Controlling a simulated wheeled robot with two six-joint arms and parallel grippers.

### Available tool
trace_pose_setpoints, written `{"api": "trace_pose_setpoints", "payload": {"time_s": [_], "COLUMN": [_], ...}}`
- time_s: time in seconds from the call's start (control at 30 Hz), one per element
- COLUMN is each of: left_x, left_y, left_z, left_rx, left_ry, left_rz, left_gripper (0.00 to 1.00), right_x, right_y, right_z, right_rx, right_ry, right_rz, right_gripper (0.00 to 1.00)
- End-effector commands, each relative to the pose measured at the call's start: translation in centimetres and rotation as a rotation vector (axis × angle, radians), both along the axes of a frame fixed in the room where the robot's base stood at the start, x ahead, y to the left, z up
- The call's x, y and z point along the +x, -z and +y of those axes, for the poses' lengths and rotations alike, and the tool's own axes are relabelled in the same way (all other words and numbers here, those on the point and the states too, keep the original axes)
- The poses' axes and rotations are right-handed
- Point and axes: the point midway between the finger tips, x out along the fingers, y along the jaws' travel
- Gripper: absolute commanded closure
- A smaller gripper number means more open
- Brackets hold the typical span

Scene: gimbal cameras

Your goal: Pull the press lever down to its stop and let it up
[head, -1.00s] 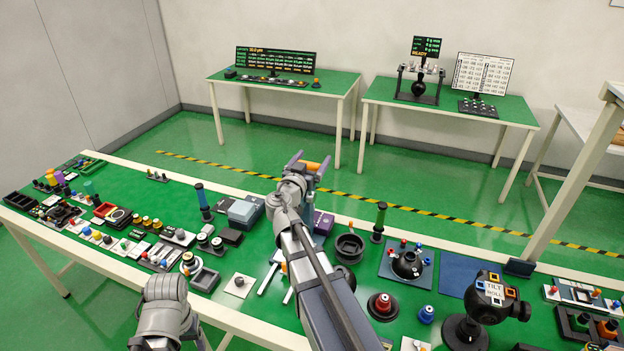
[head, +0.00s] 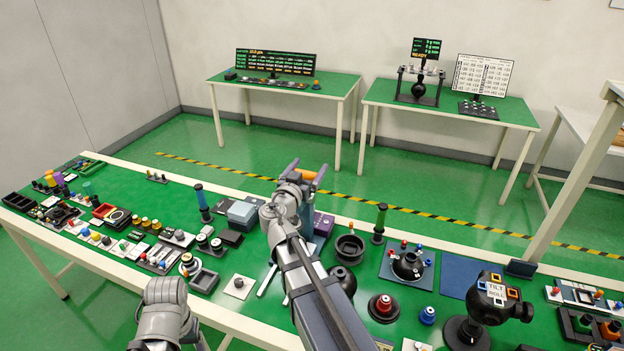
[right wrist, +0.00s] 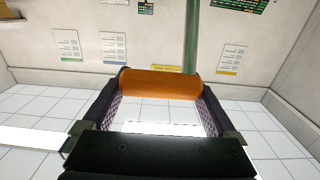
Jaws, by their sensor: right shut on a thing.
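The press lever's orange grip (head: 307,176) shows at the end of my right arm in the head view. My right gripper (head: 306,172) is shut on it, with one dark finger at each end of the grip. In the right wrist view the orange grip (right wrist: 160,82) lies crosswise between the two fingers. The rest of the press is mostly hidden behind my right arm, so I cannot tell how far the lever is from its stop. Only grey links of my left arm show at the lower left; its fingers are not visible.
A purple block (head: 323,223) and a grey-blue box (head: 243,213) stand near my right arm.

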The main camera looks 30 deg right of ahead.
Motion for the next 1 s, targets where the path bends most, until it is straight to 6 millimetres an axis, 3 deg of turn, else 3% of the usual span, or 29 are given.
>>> {"api": "trace_pose_setpoints", "payload": {"time_s": [0.6, 1.0], "left_x": [0.0, 0.0], "left_y": [1.4, 1.5], "left_z": [0.0, 0.0], "left_rx": [0.000, 0.000], "left_ry": [0.000, 0.000], "left_rz": [0.000, 0.000], "left_gripper": [0.28, 0.28], "right_x": [-1.6, -1.7], "right_y": [1.4, 1.4], "right_z": [2.0, 2.1], "right_rx": [-0.003, -0.002], "right_ry": [-0.004, -0.004], "right_rz": [0.000, -0.001], "right_gripper": [0.74, 0.74]}}
